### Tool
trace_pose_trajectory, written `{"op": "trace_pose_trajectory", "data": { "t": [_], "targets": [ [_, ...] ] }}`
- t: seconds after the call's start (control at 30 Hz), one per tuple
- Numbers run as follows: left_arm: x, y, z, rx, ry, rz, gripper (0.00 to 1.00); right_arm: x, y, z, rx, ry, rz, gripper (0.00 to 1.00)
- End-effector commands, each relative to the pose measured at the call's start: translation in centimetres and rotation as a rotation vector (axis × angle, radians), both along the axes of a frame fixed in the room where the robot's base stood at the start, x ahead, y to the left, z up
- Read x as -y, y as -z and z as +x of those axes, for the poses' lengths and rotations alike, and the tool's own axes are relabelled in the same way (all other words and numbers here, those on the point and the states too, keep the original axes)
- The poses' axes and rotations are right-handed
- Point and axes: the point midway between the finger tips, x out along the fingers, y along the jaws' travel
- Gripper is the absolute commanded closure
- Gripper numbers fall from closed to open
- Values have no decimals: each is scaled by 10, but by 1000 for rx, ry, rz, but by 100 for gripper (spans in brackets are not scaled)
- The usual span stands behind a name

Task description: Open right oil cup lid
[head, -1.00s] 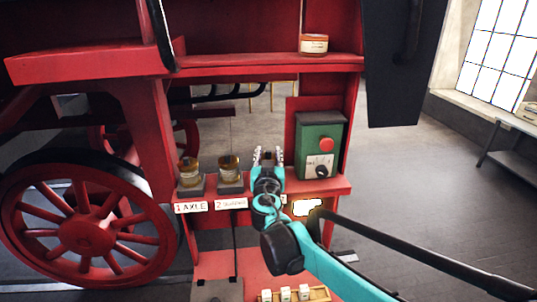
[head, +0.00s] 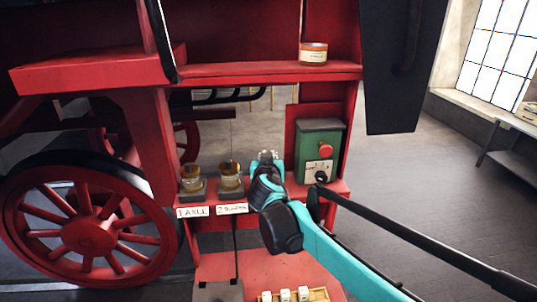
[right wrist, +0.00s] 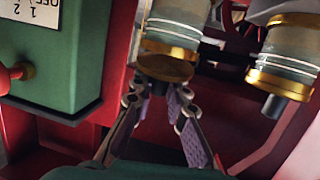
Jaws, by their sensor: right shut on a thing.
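My right gripper (head: 268,155) reaches in from the right in the head view, over the red shelf beside the green switch box. Its body hides the right oil cup there. The right wrist view appears upside down. In it the right oil cup (right wrist: 172,38) is a glassy cylinder with brass bands. Its brass lid (right wrist: 165,67) has a dark knob. The fingers of my right gripper (right wrist: 160,92) are at this lid, one on each side of the knob, shut on it. My left gripper is not in view.
Two other oil cups stand left of the gripper, labelled 1 AXLE (head: 191,180) and 2 (head: 230,177). The green switch box (head: 319,150) with a red button stands close on the right. A tin (head: 313,54) sits on the upper red shelf. A tray (head: 320,294) lies below.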

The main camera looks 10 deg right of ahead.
Motion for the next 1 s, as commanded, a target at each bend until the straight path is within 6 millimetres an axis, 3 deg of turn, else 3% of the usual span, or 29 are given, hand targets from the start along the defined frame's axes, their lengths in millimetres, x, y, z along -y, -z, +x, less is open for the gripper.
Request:
{"op": "trace_pose_trajectory", "data": {
  "t": [0.1, 0.5, 1.0],
  "targets": [
    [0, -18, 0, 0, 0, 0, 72, 1, -11, 5, -100, 1, 4, 100],
    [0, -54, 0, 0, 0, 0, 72, 1, -20, 21, -465, -1, 12, 100],
    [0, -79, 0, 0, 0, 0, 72, 1, -21, 33, -730, -1, 17, 100]
  ]
}}
